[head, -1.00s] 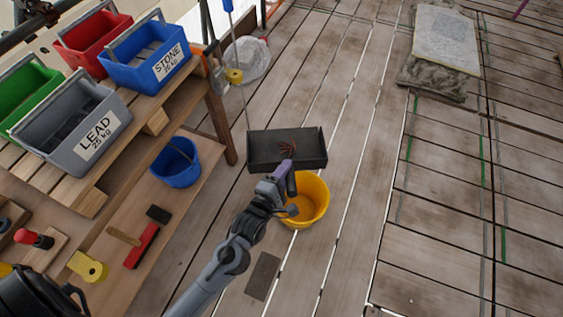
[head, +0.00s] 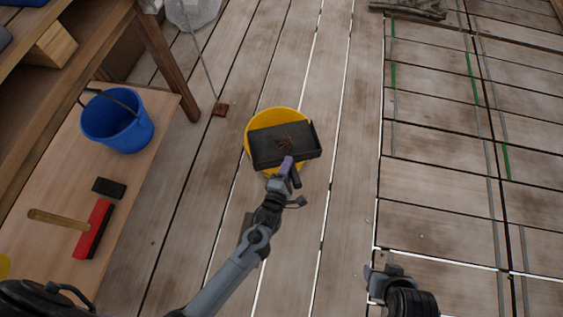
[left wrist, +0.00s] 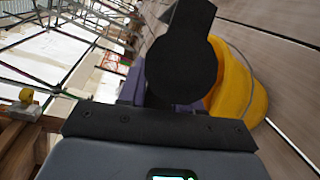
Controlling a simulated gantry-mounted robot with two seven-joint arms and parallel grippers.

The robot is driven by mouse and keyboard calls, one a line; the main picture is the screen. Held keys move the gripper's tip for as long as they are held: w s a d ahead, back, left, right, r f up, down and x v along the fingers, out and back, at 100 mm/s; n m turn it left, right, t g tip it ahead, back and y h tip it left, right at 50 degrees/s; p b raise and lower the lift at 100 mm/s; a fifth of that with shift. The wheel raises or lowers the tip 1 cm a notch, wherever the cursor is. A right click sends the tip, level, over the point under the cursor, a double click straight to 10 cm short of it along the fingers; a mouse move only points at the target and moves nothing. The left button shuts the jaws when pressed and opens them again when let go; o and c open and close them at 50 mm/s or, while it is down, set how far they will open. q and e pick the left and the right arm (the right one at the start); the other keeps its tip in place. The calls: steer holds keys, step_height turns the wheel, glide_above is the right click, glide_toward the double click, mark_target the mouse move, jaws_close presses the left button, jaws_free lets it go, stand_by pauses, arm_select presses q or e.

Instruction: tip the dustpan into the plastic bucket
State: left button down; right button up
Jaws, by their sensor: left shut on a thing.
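The black dustpan (head: 265,147) shows in the head view over the yellow plastic bucket (head: 262,117) and covers much of its mouth. A small reddish-brown heap of debris (head: 287,143) lies in the pan, which looks roughly level. My left gripper (head: 286,168) is shut on the dustpan's handle. The left wrist view shows the dark handle (left wrist: 180,72) close up, with the bucket (left wrist: 240,90) behind it at the right. My right gripper (head: 378,270) is at the lower right of the head view, away from the pan; its jaw opening is unclear.
A low wooden shelf at the left holds a blue bucket (head: 117,122), a red-headed brush (head: 94,228) and a black block (head: 109,187). A wooden post (head: 165,60) stands near it.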

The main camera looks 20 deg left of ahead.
step_height(320, 180, down, 4)
steer(key=f+b, duration=0.1)
steer(key=b, duration=0.2)
arm_select(q)
steer(key=shift+w+d+f+g+p, duration=0.1)
steer(key=shift+w+f+g+p, duration=0.2)
steer(key=shift+w+f+p, duration=0.6)
steer(key=w+r+g+p, duration=0.1)
steer(key=p, duration=0.1)
steer(key=a+r+n+g+p, duration=0.1)
steer(key=r+p, duration=0.1)
steer(key=p, duration=0.1)
steer(key=w+a+r+n+g+p, duration=0.1)
steer(key=r+p, duration=0.1)
steer(key=p, duration=0.1)
steer(key=shift+w+h, duration=0.3)
steer(key=shift+h, duration=0.1)
steer(key=shift+w+a+r+g+p, duration=0.15)
steer(key=shift+w+g+p, duration=0.1)
steer(key=shift+g+p, duration=0.05)
steer(key=w+a+r+n+g+h+p, duration=0.3)
steer(key=w+a+g, duration=0.3)
steer(key=w, duration=0.5)
steer(key=shift+a+r+g+h, duration=0.3)
steer(key=shift+a+r, duration=0.05)
steer(key=shift+a, duration=0.4)
arm_select(e)
step_height(320, 180, up, 14)
steer(key=shift+r, duration=0.15)
steer(key=shift+d, duration=0.1)
